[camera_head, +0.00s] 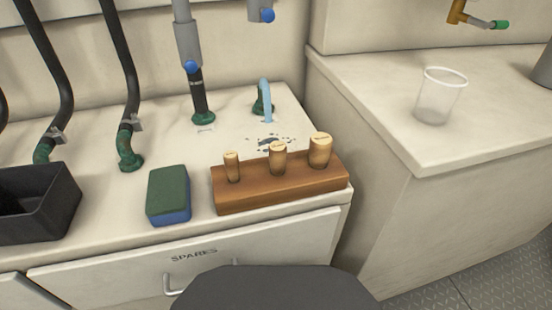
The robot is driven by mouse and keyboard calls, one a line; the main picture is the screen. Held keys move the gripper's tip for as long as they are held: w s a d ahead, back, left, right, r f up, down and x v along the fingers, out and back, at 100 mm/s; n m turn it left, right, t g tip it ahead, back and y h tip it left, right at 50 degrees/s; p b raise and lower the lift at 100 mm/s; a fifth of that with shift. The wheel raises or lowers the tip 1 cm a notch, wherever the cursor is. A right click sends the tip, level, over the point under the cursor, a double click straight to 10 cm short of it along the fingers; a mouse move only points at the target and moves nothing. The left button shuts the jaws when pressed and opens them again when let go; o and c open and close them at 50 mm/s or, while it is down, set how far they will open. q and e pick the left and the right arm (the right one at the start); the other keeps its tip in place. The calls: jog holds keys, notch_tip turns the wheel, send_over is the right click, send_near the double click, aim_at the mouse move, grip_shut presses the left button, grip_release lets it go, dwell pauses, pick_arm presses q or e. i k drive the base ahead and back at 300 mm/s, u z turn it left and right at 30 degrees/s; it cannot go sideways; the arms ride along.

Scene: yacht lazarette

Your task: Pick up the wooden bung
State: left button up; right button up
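Three tapered wooden bungs stand upright in a brown wooden block (283,194) near the front edge of the white counter. The small bung (232,168) is on the left, the medium bung (278,160) in the middle, and the large bung (320,151) on the right. Their pale tops show faint dark marks too small to read. Behind the block, a green fitting (258,106) has a pale blue stream at it, and dark wet-looking spots (268,142) lie on the counter. Neither of my grippers shows in this view.
A green and blue sponge (168,195) lies left of the block, and a black bin (38,205) stands further left. Hoses rise from green fittings (128,150) behind. A clear cup (440,96) stands on the right counter (445,145). A drawer marked SPARES (220,262) is below.

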aim_at(277, 150)
jog(key=k, duration=0.5)
jog(key=z, duration=1.3)
jog(key=k, duration=1.05)
jog(key=u, duration=1.95)
jog(key=i, duration=0.5)
jog(key=z, duration=0.1)
